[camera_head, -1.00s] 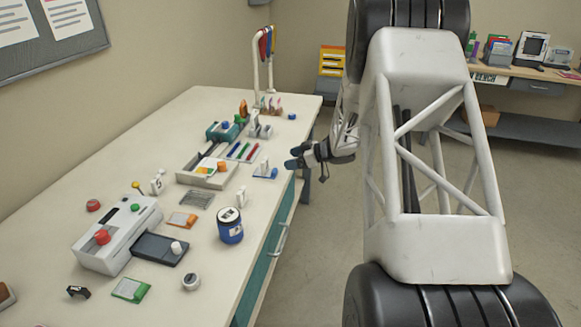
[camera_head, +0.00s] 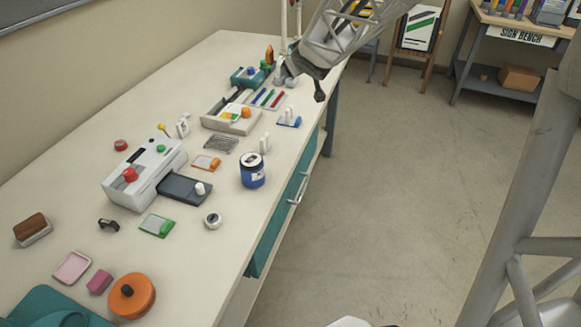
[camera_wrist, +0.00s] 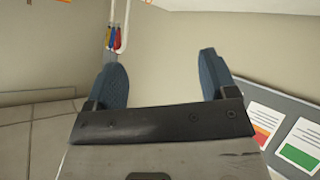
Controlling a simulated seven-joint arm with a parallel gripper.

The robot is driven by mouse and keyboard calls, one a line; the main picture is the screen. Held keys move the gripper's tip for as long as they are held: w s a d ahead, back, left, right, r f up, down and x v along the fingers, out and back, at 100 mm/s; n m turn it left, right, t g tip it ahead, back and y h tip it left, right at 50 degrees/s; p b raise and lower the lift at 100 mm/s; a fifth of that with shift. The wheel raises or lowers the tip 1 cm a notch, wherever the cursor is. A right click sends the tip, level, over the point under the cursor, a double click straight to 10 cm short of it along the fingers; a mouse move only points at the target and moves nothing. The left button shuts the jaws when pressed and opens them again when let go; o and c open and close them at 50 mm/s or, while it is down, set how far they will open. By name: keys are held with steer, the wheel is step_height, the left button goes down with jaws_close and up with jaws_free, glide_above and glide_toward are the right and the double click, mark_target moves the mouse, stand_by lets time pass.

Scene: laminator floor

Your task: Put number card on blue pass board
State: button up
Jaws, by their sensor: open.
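A blue pass board (camera_head: 289,121) lies flat near the table's right edge, with a small white upright piece on it. Small white upright pieces stand on the table: one (camera_head: 183,126) behind the grey-white machine, another (camera_head: 265,144) in front of the blue board. Either may be the number card; I cannot read a digit on them. My gripper (camera_wrist: 168,72) is open and empty in the wrist view, its blue fingers apart and facing the wall. In the head view my arm reaches over the table's far end; the fingers are not clear there.
The white table (camera_head: 70,180) holds a laminator-like machine (camera_head: 143,172), a blue jar (camera_head: 252,171), a shallow tray (camera_head: 232,120), an orange round pot (camera_head: 131,297) and a green card (camera_head: 157,226). A sign bench (camera_head: 515,37) stands far right.

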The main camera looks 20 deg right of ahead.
steer(key=s+a+m+g, duration=0.1)
steer(key=s+a+g, duration=0.2)
steer(key=s, duration=0.9)
steer(key=s+a+g+y, duration=0.1)
steer(key=s+a+g, duration=0.2)
steer(key=s+a, duration=0.6)
steer(key=s+a+f+m+g+y, duration=0.1)
steer(key=s+a+g, duration=0.2)
steer(key=s+a, duration=0.4)
steer(key=s, duration=0.8)
steer(key=shift+s+m, duration=0.25)
steer(key=shift+m, duration=0.05)
